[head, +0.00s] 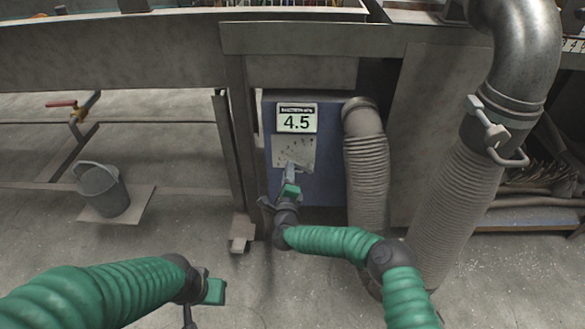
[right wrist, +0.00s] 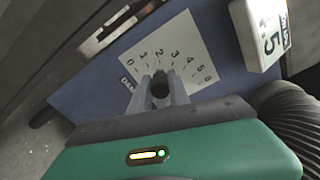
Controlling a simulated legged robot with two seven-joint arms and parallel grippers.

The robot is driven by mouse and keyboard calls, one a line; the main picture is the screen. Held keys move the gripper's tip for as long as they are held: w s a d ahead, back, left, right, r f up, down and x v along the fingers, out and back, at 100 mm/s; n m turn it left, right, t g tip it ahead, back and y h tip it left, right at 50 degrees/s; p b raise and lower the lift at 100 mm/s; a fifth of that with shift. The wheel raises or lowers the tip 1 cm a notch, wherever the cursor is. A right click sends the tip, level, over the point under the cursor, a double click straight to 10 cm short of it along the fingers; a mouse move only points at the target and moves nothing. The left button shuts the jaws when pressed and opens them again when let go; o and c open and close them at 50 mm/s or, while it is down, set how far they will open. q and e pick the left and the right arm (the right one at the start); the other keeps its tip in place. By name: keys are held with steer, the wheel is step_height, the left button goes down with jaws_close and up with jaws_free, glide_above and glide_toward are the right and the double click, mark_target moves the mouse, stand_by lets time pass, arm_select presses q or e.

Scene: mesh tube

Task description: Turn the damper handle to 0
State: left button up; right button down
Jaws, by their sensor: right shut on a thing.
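The damper handle (right wrist: 160,90) shows as a dark round piece between the fingers of my right gripper (right wrist: 161,82), which is shut on it. Around it is a pale dial plate (right wrist: 172,40) with numbers from 0 at the left to 6 at the right. In the head view the plate (head: 293,151) is on the front of a blue box, and my right gripper (head: 291,172) covers its lower part. The handle's pointing direction is hidden. My left gripper (head: 189,316) is low at the left, apart from the box; its fingers are mostly out of frame.
A display (head: 296,118) above the plate reads 4.5. The blue box (head: 325,193) has a ribbed hose (head: 366,165) at its right. A larger duct (head: 455,185) stands further right. A grey bucket (head: 103,189) is on the floor at the left, near a red-handled valve (head: 62,104).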

steer(key=shift+a+f+n, duration=0.2)
steer(key=shift+f+n, duration=0.6)
steer(key=shift+n, duration=0.25)
steer(key=shift+a+f+n, duration=0.25)
steer(key=shift+f+n, duration=0.55)
steer(key=shift+n, duration=0.3)
steer(key=shift+a+f+n, duration=0.2)
steer(key=shift+f+n, duration=0.6)
steer(key=shift+n, duration=0.25)
steer(key=shift+s+f, duration=0.1)
steer(key=c, duration=1.2)
jaws_free()
steer(key=shift+c, duration=0.2)
